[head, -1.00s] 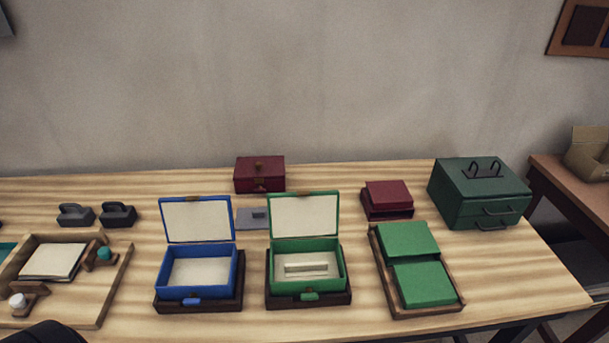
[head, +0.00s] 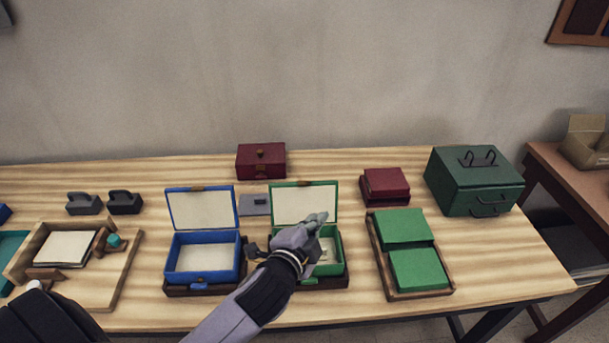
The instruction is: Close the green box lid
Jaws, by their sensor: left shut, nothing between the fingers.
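The green box (head: 335,262) stands on a dark base on the table. Its lid (head: 304,204) is up and leans slightly back, showing a cream lining. My left gripper (head: 318,220) is shut and empty. In the picture it overlaps the box opening, just in front of the lid's lower edge; I cannot tell whether it touches the box. My gripper and arm hide the left and front parts of the box. My right gripper is not in view.
An open blue box (head: 203,262) stands just left. A wooden tray with green panels (head: 418,270) lies to the right. A dark red box (head: 261,161) and a grey flat block (head: 253,204) are behind. A dark green case (head: 474,182) stands at the back right.

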